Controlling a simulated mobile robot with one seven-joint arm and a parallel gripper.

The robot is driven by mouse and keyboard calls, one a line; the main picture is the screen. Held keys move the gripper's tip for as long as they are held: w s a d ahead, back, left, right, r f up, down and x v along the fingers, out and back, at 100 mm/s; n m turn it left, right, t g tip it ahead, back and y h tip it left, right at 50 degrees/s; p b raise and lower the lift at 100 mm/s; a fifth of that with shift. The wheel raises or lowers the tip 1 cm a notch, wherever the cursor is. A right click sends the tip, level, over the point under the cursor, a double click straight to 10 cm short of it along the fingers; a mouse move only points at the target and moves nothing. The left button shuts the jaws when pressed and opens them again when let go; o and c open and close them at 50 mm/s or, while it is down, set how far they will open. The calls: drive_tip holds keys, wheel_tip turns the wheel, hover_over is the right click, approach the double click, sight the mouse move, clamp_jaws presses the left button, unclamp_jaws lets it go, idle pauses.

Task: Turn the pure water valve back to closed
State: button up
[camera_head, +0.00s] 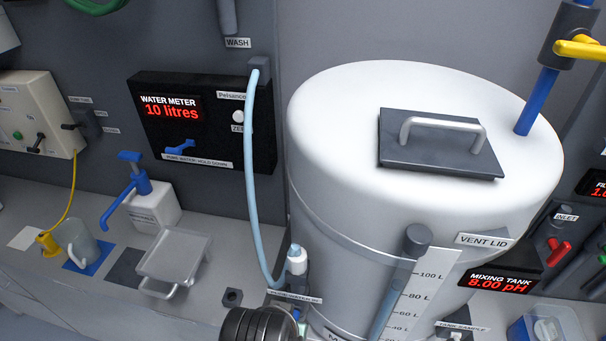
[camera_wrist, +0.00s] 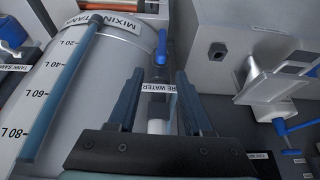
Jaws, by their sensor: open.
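The pure water valve has a blue handle (camera_wrist: 162,47) and a dark body with a label reading in part "WATER" (camera_wrist: 157,87), in the wrist view. The blue handle points toward the top of that picture. My gripper (camera_wrist: 158,80) is open, one finger on each side of the valve's dark body, with the handle just beyond the fingertips. I cannot tell whether the fingers touch the body. In the head view the valve's label (camera_head: 295,298) shows at the tank's lower left, below a white hose fitting (camera_head: 297,260); my arm partly blocks the area and the handle is not clear.
The mixing tank (camera_head: 330,210) stands close beside the valve, with a level gauge (camera_head: 403,290) on its front. A light blue hose (camera_head: 250,170) runs to the fitting. The water meter (camera_head: 200,120) reads 10 litres. A metal tray (camera_head: 172,258) sits on the bench to the left.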

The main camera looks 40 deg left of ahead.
drive_tip(key=x, duration=0.4)
drive_tip(key=p+x, duration=0.1)
drive_tip(key=x, duration=0.3)
drive_tip(key=p+x, duration=0.1)
drive_tip(key=x, duration=0.3)
drive_tip(key=shift+s+f, duration=0.3)
clamp_jaws()
